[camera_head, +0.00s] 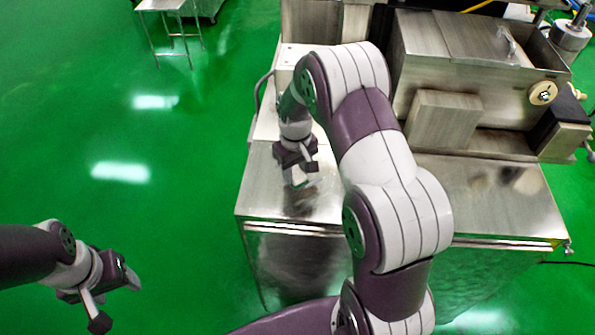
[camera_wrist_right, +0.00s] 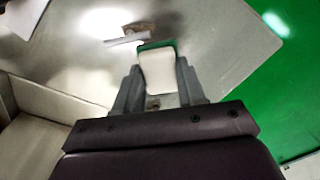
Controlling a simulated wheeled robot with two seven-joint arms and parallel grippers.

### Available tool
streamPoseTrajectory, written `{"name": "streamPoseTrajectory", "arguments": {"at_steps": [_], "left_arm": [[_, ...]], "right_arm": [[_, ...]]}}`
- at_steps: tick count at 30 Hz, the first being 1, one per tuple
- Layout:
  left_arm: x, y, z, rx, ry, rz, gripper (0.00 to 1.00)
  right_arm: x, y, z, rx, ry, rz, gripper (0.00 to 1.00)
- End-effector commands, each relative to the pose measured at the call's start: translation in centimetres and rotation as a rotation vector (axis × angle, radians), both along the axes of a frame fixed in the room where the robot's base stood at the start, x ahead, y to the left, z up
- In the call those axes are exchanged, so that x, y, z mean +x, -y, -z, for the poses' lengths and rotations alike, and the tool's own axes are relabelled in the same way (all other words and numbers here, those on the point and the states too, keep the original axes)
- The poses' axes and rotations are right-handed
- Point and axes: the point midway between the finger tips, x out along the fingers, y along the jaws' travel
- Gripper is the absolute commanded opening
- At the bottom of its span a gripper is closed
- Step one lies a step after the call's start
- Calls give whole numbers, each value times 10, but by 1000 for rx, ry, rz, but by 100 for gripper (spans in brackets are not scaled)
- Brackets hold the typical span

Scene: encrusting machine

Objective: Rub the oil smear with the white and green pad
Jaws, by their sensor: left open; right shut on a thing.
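My right gripper (camera_head: 298,168) reaches down over the left part of the steel machine top (camera_head: 262,190). It is shut on the white and green pad (camera_wrist_right: 158,72), which shows between the fingers (camera_wrist_right: 160,88) in the right wrist view, green edge outward. In the head view the pad (camera_head: 298,179) is small, at or just above the top; contact cannot be told. A brownish patch (camera_wrist_right: 139,28), perhaps the oil smear, lies on the steel beyond the pad. I cannot make out the smear in the head view. My left gripper (camera_head: 116,296) is open and empty over the floor.
A pale strip (camera_wrist_right: 127,39) lies by the brownish patch. The steel machine body (camera_head: 445,120) rises behind and to the right. The front edge of the top (camera_head: 290,228) drops to the green floor (camera_head: 130,110). My right arm hides the middle of the top.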

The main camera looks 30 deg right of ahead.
Motion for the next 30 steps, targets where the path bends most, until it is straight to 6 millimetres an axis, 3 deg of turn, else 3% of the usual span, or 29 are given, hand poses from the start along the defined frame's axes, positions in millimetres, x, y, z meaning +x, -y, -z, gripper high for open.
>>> {"name": "streamPoseTrajectory", "arguments": {"at_steps": [18, 30], "left_arm": [[0, 0, -46, 0, 0, 0, 59], [0, 0, -47, 0, 0, 0, 59]], "right_arm": [[4, -6, -56, 0, -4, -1, 15], [5, -6, -59, 0, -5, 0, 15]]}}
